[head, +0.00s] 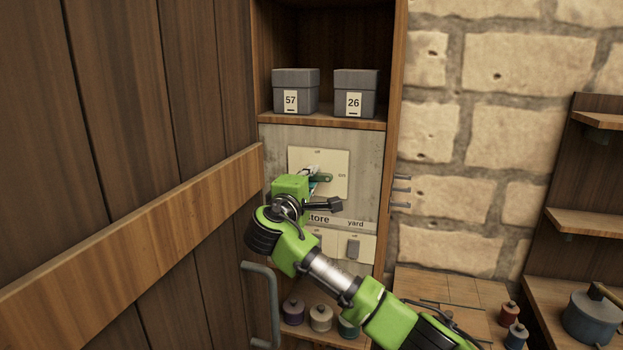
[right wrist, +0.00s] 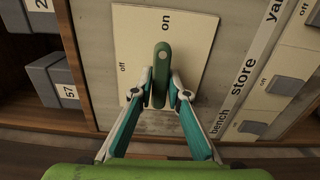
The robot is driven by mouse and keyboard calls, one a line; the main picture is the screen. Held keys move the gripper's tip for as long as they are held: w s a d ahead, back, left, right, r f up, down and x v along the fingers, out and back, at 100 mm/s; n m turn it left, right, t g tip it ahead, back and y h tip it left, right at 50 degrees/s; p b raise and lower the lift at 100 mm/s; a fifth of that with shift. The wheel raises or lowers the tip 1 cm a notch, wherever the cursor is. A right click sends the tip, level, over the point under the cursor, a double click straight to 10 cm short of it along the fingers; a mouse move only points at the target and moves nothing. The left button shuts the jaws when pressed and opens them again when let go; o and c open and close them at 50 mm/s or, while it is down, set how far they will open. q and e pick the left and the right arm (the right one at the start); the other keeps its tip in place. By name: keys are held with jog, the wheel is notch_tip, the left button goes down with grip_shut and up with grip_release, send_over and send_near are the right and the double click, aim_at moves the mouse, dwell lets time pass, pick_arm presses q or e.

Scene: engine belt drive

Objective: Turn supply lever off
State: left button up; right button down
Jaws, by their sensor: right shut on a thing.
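The supply lever (head: 323,177) is a green handle on a cream plate (head: 336,160) inside the cabinet. The plate reads "off" at its top and "on" at its right, and the lever points right, to the "on" side. In the right wrist view the lever (right wrist: 160,72) points up toward the "on" mark, with "off" at the left of the plate (right wrist: 197,35). My right gripper (right wrist: 160,92) is shut on the lever, one finger on each side. In the head view my green wrist partly hides the plate and lever. My left gripper is out of view.
Below the plate is a label strip (head: 355,224) with smaller switches (head: 353,249). Grey boxes 57 (head: 295,90) and 26 (head: 356,92) stand on the shelf above. A wooden door (head: 130,130) with a grey handle (head: 262,300) is at left. Several spools (head: 320,317) sit below.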

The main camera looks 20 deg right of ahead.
jog(key=n, duration=0.3)
jog(key=shift+f, duration=0.1)
jog(key=n, duration=0.5)
jog(key=shift+n, duration=0.4)
jog(key=n, duration=0.4)
jog(key=shift+s+d+f+n, duration=0.1)
jog(key=shift+d+n, duration=0.05)
jog(key=shift+n, duration=2.35)
jog(key=c, duration=2)
grip_release()
